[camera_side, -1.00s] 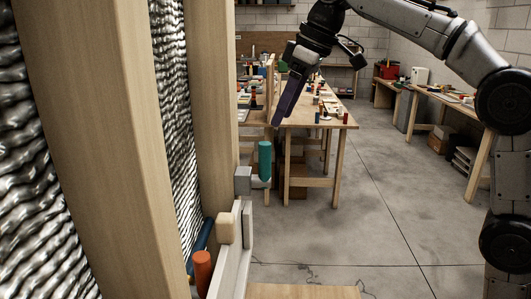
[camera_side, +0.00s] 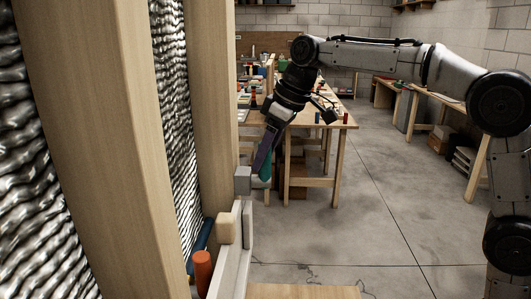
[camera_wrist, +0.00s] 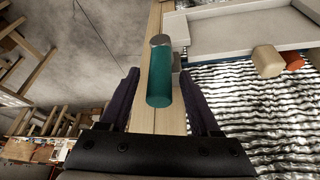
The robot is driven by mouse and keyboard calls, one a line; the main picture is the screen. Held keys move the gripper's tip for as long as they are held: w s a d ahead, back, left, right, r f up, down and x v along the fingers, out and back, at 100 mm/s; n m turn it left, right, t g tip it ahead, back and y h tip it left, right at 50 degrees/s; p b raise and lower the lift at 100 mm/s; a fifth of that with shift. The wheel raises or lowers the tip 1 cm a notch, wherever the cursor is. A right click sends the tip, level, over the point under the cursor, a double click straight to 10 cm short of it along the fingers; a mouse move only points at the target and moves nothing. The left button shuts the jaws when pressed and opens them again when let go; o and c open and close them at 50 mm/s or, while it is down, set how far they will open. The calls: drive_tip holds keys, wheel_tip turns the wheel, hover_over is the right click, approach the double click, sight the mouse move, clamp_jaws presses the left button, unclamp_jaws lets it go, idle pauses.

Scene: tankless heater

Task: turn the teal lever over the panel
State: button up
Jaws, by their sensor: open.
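The teal lever (camera_wrist: 163,78) is a short cylinder on a grey mount. In the wrist view it lies between my gripper's two dark fingers (camera_wrist: 160,74), with a gap on each side. In the side view my gripper (camera_side: 261,158) points down and left, and its fingers cover most of the teal lever (camera_side: 267,173). My gripper is open around the lever and does not visibly squeeze it.
A beige knob (camera_side: 224,229) and an orange cylinder (camera_side: 202,270) stick out nearer the side camera. Wooden posts (camera_side: 213,100) and crinkled silver foil (camera_side: 175,110) stand at the left. A cluttered workbench (camera_side: 310,120) stands behind.

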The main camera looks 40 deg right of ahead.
clamp_jaws()
drive_tip(key=shift+r, duration=0.1)
idle(1.2)
